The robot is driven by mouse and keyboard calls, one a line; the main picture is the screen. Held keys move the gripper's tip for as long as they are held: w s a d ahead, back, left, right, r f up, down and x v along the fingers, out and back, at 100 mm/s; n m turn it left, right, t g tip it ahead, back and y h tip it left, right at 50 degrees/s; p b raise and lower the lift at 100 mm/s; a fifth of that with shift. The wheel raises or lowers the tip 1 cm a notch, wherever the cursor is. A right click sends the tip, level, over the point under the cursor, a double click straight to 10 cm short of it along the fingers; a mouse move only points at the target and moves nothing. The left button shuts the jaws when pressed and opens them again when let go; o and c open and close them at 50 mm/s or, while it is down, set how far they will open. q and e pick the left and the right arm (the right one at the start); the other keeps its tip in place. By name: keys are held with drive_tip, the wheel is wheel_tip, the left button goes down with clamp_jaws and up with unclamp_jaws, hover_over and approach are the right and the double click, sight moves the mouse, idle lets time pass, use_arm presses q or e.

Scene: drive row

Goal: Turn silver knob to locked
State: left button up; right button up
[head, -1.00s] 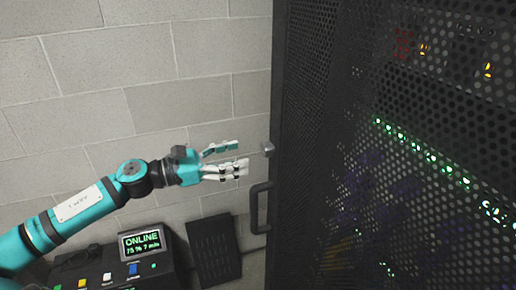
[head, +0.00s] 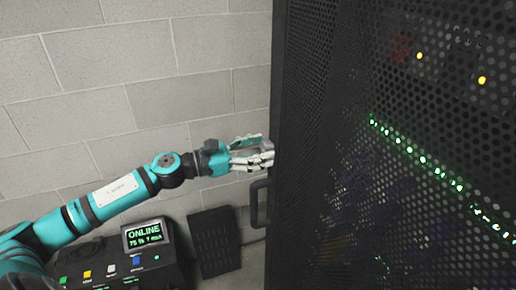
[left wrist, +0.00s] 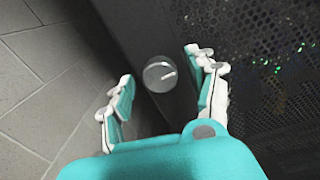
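The silver knob (left wrist: 158,75) is on the dark cabinet door's edge; in the left wrist view it is round, with a white line pointing right and slightly up. My left gripper (left wrist: 160,72) is open, its two fingers on either side of the knob with a gap to each. In the head view my left gripper (head: 262,150) is at the cabinet's edge, above the door handle, and its fingers hide the knob. Whether the fingertips reach past the knob's face I cannot tell. My right gripper is in neither view.
The black mesh server cabinet (head: 310,120) fills the right side, with green and amber lights inside. A dark handle (head: 256,203) is just below my gripper. A console reading ONLINE (head: 147,232) and a black slotted panel (head: 214,242) are below, by the block wall.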

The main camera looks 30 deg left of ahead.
use_arm(q)
drive_tip(key=c, duration=1.1)
drive_tip(key=shift+n, duration=0.4)
drive_tip(key=n, duration=0.3)
drive_tip(key=shift+p, duration=0.35)
drive_tip(key=n+p, duration=0.1)
drive_tip(key=n, duration=0.4)
drive_tip(key=shift+r, duration=0.15)
drive_tip(key=n+p, duration=0.2)
drive_tip(key=n, duration=0.3)
drive_tip(key=shift+g, duration=0.3)
drive_tip(key=shift+w+n+p, duration=0.1)
drive_tip(key=shift+n+p, duration=0.9)
drive_tip(key=shift+n, duration=0.9)
